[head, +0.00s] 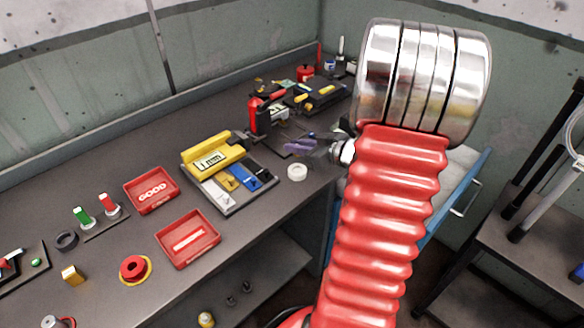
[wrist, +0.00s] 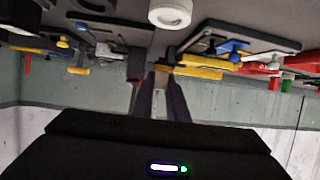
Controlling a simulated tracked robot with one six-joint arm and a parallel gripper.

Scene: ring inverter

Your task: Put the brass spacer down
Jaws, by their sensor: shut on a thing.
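My gripper (head: 300,145) reaches in over the right part of the bench, with its dark purple fingers pointing left. In the wrist view my gripper (wrist: 159,80) is shut on a small tan-gold piece, the brass spacer (wrist: 160,67), between the fingertips. The fingers hide most of it, and I cannot make it out in the head view. Whether it touches the bench is unclear.
A white ring (head: 297,172) lies on the bench near my gripper, beside the grey tray (head: 232,207) with a yellow gauge. Red GOOD tray (head: 152,191) and another red tray (head: 188,240) stand left. A gold block (head: 73,275) lies at the front left.

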